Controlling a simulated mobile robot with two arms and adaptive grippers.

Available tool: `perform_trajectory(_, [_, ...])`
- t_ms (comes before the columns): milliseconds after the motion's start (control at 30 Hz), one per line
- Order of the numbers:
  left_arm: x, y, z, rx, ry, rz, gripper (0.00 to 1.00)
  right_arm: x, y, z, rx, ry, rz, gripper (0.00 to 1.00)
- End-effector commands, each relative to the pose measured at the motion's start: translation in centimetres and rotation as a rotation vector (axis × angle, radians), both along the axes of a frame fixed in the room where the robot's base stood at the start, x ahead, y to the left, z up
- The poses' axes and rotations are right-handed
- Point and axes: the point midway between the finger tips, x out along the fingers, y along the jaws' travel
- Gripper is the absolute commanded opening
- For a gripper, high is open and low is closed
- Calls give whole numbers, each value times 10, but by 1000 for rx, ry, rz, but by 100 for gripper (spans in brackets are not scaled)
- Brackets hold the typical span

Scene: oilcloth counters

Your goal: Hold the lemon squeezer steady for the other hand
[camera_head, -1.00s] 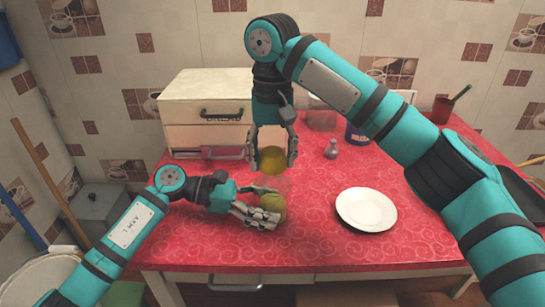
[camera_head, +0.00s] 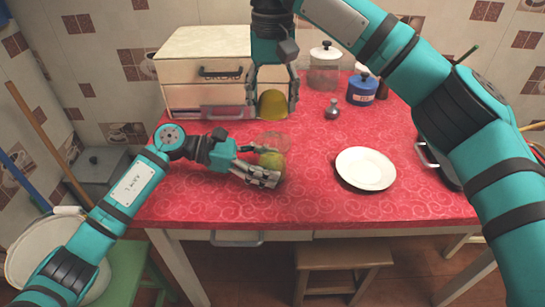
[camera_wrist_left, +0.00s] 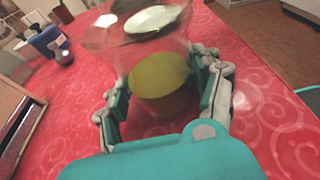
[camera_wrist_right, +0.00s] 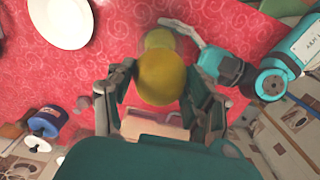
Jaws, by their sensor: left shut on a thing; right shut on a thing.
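The lemon squeezer, a greenish rounded body (camera_head: 271,160) with a clear, pinkish see-through part (camera_head: 272,142), is at the table's front left of centre. My left gripper (camera_head: 262,177) is shut on its body, which also shows between the fingers in the left wrist view (camera_wrist_left: 158,80). My right gripper (camera_head: 274,98) points down above and behind the squeezer, shut on a yellow lemon-like piece (camera_head: 273,104). That piece shows large between the fingers in the right wrist view (camera_wrist_right: 160,78), partly covering the squeezer (camera_wrist_right: 158,40). The two held things are apart.
A white plate (camera_head: 366,168) lies to the right on the red table (camera_head: 320,205). A bread box (camera_head: 205,60) stands at the back left. A small metal shaker (camera_head: 332,110), a blue canister (camera_head: 362,90) and a glass jar (camera_head: 325,68) stand behind. The front right tabletop is clear.

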Motion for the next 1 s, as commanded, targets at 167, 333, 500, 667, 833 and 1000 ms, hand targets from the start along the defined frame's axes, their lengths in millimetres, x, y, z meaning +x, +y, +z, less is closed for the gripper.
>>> perform_trajectory(167, [0, 0, -1, 1, 1, 0, 75, 0, 0, 0, 0, 0, 0, 27])
perform_trajectory(333, [0, 0, -1, 1, 1, 0, 94, 0, 0, 0, 0, 0, 0, 27])
perform_trajectory(500, [0, 0, 0, 0, 0, 0, 94, 0, 0, 0, 0, 0, 0, 27])
perform_trajectory(667, [0, 5, 1, 1, 0, 1, 94, 0, 0, 0, 0, 0, 0, 27])
perform_trajectory(833, [1, 29, 8, 3, -1, 4, 94, 0, 0, 0, 0, 0, 0, 27])
perform_trajectory(1000, [1, 65, 19, 3, -1, 4, 94, 0, 0, 0, 0, 0, 0, 27])
